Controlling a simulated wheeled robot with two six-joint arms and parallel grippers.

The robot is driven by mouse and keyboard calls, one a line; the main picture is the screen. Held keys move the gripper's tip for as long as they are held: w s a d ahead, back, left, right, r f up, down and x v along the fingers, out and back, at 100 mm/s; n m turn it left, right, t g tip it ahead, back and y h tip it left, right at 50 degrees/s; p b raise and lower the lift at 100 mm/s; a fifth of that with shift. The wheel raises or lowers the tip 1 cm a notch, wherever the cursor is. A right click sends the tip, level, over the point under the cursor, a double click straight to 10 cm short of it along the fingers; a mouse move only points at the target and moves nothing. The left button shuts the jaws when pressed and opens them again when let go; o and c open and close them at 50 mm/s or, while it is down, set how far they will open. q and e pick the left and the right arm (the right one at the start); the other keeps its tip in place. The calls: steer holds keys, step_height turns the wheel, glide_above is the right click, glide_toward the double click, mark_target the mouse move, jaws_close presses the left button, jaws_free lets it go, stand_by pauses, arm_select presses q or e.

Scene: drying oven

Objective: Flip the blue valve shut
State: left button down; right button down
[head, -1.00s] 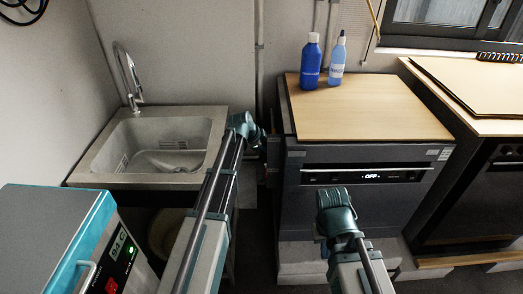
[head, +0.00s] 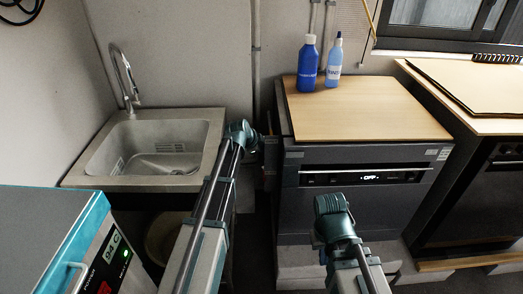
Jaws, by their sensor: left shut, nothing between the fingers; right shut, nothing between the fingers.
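I cannot make out a blue valve in the head view; it may be hidden behind my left gripper or arm. My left gripper (head: 254,138) is shut and empty. It is at the gap between the sink and the left side of the dark oven (head: 352,205), close to the oven's upper left edge in the picture. My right gripper (head: 332,206) is shut and empty in front of the oven's front, below its lit display (head: 371,178), which reads OFF. Its fingertips are hidden behind its own wrist.
A wooden board (head: 365,108) on the oven carries a dark blue bottle (head: 308,66) and a lighter blue bottle (head: 334,64). A sink (head: 205,150) with a tap stands left. A teal-edged machine (head: 50,225) fills the lower left. A pipe (head: 257,70) runs down the back wall.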

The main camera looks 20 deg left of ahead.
arm_select(q)
steer(key=shift+w+a+r, duration=0.15)
steer(key=shift+w, duration=0.15)
steer(key=shift+w+r+p, duration=0.15)
steer(key=shift+r+p, duration=0.5)
steer(key=shift+p, duration=0.2)
steer(key=p+v, duration=1)
steer(key=v, duration=0.4)
steer(key=shift+s+f+p, duration=0.25)
steer(key=shift+s+p, duration=0.05)
steer(key=shift+p, duration=0.05)
